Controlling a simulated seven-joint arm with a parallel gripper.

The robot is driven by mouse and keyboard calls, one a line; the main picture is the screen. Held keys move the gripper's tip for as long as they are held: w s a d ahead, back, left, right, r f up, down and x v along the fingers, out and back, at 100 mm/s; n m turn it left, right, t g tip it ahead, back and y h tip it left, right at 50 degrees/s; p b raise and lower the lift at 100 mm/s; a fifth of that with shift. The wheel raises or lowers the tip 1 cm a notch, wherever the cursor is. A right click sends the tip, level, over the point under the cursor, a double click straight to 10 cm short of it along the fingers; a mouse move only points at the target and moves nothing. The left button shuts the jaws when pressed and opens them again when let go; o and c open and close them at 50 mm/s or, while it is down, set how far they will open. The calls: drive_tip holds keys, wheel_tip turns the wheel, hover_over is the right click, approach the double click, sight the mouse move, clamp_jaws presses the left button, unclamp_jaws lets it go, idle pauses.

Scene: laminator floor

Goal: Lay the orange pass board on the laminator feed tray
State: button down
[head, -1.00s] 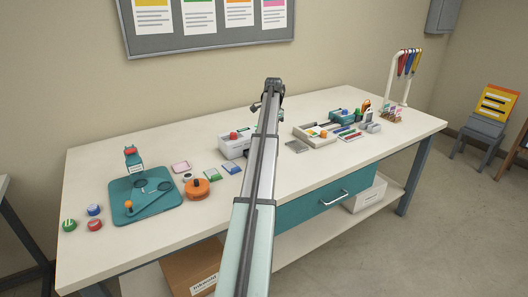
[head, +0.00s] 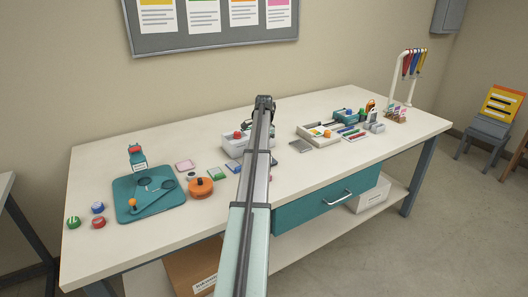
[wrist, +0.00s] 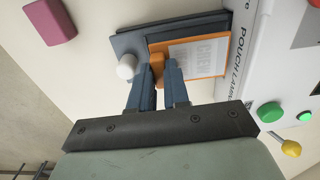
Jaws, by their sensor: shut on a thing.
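The orange pass board (wrist: 213,69), with a white card printed CREW, shows in the wrist view. My gripper (wrist: 158,76) is shut on the board's orange grip at its near edge. A dark grey plate (wrist: 130,42), apparently the feed tray, lies under and left of the board beside the white laminator (wrist: 243,45). The board overlaps this plate; whether it touches it I cannot tell. In the head view the laminator (head: 232,146) stands at mid-table, partly behind my arm, which also hides the board.
A white knob (wrist: 126,66) stands close beside my left finger. Green and yellow controls (wrist: 270,112) are on the right. A pink block (wrist: 50,21) lies apart. In the head view an orange round tin (head: 201,187) and a teal mat (head: 126,212) are left; a parts tray (head: 312,139) is right.

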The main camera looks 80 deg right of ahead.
drive_tip(key=shift+f, duration=1.1)
drive_tip(key=shift+f, duration=0.15)
drive_tip(key=c, duration=1.1)
unclamp_jaws()
wheel_tip(320, 180, up, 12)
drive_tip(key=shift+r, duration=0.2)
